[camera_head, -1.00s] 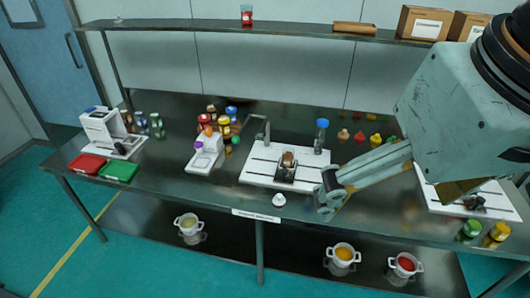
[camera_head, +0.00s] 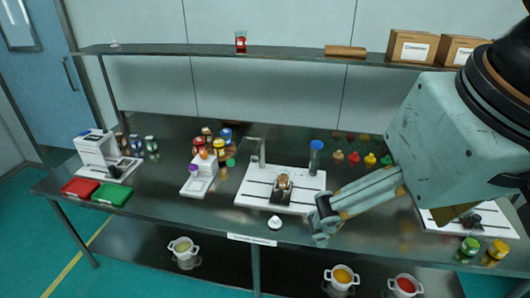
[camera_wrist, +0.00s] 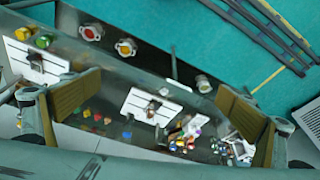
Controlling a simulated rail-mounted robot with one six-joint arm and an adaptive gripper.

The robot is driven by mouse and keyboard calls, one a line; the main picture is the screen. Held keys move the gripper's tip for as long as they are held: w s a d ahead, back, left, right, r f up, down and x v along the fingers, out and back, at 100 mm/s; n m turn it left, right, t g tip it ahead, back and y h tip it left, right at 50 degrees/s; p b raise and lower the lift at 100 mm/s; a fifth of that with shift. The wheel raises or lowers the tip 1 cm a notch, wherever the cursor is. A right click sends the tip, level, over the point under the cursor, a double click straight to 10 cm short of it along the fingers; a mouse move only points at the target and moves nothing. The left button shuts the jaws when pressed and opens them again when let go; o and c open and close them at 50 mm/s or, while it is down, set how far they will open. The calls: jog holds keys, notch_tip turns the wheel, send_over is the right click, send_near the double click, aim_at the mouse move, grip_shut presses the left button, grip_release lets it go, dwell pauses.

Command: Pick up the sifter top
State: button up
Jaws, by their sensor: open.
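A small white lid-like piece with a dark centre (camera_head: 275,222) lies by the table's front edge; it may be the sifter top, but it is too small to tell. Behind it stands a white slotted base (camera_head: 255,196) with a small brown-topped metal holder (camera_head: 282,186) on it. The base also shows in the wrist view (camera_wrist: 136,103). My gripper (camera_head: 322,222) is to the right of the white piece, apart from it. In the wrist view my gripper (camera_wrist: 160,105) has its fingers wide apart, with nothing between them.
Several bottles and jars (camera_head: 220,147) stand left of the base, beside a white device (camera_head: 198,182). Red (camera_head: 80,187) and green (camera_head: 111,194) trays lie farther left. A tall blue-capped bottle (camera_head: 315,160) stands behind the base. A shelf (camera_head: 280,54) spans the back.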

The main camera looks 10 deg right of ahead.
jog(key=c, duration=1.9)
jog(key=shift+o, duration=0.2)
jog(key=shift+w, duration=0.1)
